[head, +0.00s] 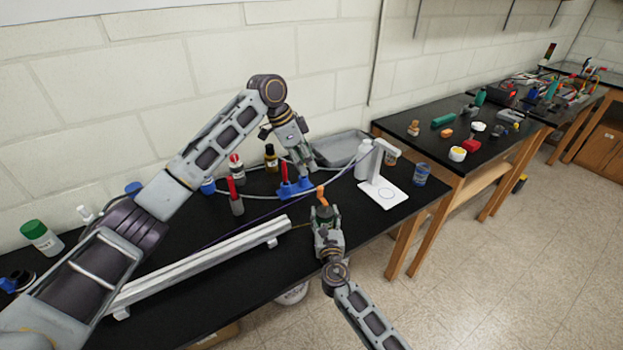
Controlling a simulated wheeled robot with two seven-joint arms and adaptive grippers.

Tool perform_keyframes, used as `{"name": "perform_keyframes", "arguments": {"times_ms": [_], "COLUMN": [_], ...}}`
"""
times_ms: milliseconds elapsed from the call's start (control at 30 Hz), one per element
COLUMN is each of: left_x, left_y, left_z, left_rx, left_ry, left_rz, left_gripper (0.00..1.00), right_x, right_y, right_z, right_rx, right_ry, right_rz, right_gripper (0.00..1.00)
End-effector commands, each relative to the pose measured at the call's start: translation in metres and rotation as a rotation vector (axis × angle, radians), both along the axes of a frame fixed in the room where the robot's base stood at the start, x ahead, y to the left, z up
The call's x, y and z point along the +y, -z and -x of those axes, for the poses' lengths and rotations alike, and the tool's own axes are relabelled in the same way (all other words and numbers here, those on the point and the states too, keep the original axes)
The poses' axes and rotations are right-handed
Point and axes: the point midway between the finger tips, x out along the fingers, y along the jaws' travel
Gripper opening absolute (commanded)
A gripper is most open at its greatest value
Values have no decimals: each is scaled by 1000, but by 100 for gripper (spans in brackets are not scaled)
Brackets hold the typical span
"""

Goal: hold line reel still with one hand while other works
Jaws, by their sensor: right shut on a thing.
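My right gripper (325,221) is at the front edge of the black bench, shut on a small dark green thing (325,213) that appears to be the line reel. The fingers hide much of it. An orange part (320,192) stands up just above it. A thin purple line (268,216) runs across the bench behind the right gripper. My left gripper (302,168) is higher and farther back, pointing down just above and beside a blue holder (291,188). Its fingertips are too small to tell whether they are open or shut.
A long aluminium extrusion (205,262) lies along the bench front. A red-handled tool (232,195), several bottles and a grey tray (340,148) stand at the back. A white stand (382,188) and a blue can (421,174) are at the right. A second bench (470,170) lies beyond.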

Motion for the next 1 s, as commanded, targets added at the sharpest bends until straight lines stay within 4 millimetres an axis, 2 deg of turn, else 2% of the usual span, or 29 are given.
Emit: {"name": "perform_keyframes", "arguments": {"times_ms": [467, 500, 667, 1000], "left_x": [0, 0, 0, 0], "left_y": [0, 0, 0, 0], "left_z": [0, 0, 0, 0], "left_rx": [0, 0, 0, 0], "left_ry": [0, 0, 0, 0], "left_rz": [0, 0, 0, 0], "left_gripper": [40, 40, 40, 40], "right_x": [0, 0, 0, 0], "right_y": [1, 1, 0, 0], "right_z": [0, 0, 0, 0], "right_rx": [1, 1, 1, 0], "right_ry": [0, 0, 0, 0], "right_rz": [0, 0, 0, 0], "right_gripper": [23, 52, 73, 75]}}
